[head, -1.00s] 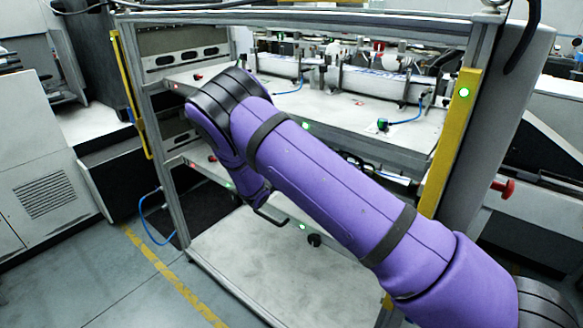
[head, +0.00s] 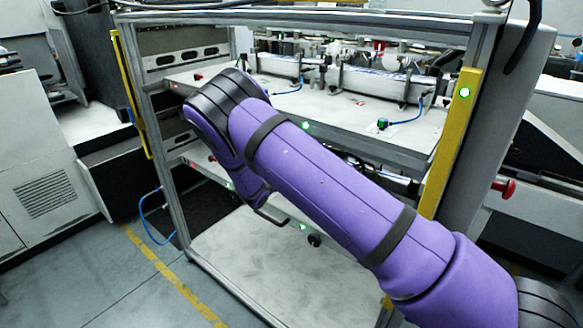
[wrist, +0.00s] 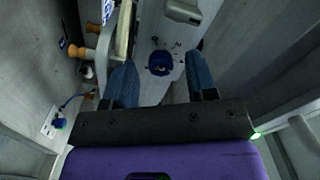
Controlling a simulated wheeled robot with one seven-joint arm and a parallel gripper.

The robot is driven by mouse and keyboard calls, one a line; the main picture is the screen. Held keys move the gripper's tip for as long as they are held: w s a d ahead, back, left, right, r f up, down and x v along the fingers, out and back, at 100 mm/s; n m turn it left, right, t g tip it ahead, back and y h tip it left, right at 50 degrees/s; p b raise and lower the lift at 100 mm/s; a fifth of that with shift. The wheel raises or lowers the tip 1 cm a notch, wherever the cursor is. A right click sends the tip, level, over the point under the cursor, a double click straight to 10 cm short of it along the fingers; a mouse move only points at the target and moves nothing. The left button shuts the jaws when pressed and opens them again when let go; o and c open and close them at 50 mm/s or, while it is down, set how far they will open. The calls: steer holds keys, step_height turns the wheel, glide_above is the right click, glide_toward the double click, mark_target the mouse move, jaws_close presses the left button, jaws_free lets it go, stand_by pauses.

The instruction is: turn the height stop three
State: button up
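In the wrist view a dark blue round knob (wrist: 160,63) stands on a pale grey surface, in line with the space between my fingers. It may be a height stop, but I see no number to tell which. My gripper (wrist: 161,74) has two blue fingers set wide apart, with nothing held between them. The knob looks to be beyond the fingertips, and I see no contact. In the head view my purple arm reaches into the metal frame and hides much of the working area. I cannot make out my fingers there.
Orange knobs (wrist: 76,52) and a pale bar stand left of my fingers in the wrist view. A grey block (wrist: 183,11) is beyond them. In the head view the frame's yellow post (head: 447,150) is right of my arm, and a shelf (head: 415,132) carries machinery.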

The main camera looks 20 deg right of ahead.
steer(key=v, duration=1)
steer(key=shift+s+a, duration=0.25)
steer(key=shift+a, duration=0.1)
